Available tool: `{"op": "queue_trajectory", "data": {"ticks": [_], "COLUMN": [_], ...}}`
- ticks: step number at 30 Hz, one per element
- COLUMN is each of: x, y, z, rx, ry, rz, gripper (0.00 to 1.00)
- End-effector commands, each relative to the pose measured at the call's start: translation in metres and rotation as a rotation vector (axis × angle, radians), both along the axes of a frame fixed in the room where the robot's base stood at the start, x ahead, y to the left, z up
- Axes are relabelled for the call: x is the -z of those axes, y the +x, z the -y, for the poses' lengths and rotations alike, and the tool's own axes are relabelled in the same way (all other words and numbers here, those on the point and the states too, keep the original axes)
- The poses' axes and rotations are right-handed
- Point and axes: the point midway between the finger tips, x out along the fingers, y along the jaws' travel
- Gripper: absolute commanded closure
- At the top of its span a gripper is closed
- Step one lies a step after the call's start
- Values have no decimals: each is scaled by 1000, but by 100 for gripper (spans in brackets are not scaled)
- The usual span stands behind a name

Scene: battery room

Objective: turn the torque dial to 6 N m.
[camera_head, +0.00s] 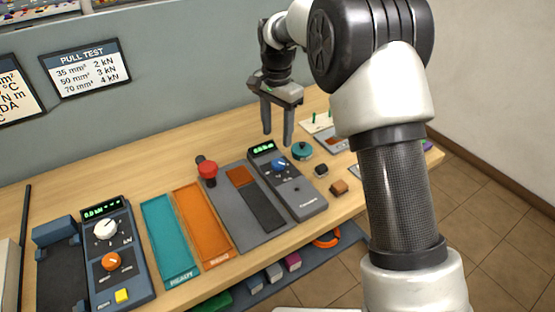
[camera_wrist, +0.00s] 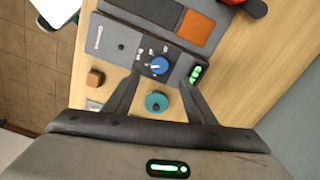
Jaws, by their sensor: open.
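The torque dial is a blue knob (camera_head: 280,164) on a dark grey panel (camera_head: 308,203) with a small green-lit display (camera_head: 262,147). In the wrist view the blue knob (camera_wrist: 158,65) sits just beyond the fingertips, with small white marks around it. Its setting and the display digits are too small to read. My gripper (camera_head: 277,138) is open and empty, pointing down above the bench near the display end of the panel. In the wrist view its two fingers (camera_wrist: 159,80) spread apart, with the blue knob between their lines and not touched.
A teal round part (camera_head: 302,150) stands close beside the panel; it also shows between the fingers in the wrist view (camera_wrist: 157,103). A red knob (camera_head: 207,169), orange tray (camera_head: 203,222), teal tray (camera_head: 168,240) and kN panel (camera_head: 106,232) lie left. Small blocks (camera_head: 339,187) sit right.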

Motion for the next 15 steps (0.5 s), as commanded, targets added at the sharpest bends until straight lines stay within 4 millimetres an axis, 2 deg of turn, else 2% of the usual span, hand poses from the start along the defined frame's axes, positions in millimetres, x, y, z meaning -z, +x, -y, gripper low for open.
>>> {"op": "queue_trajectory", "data": {"ticks": [3,9,15], "x": [29,69,94], "y": [-1,-1,0], "z": [0,0,0], "rx": [0,-1,-1], "ry": [0,0,0], "rz": [-4,-3,0], "gripper": [50,50,50]}}
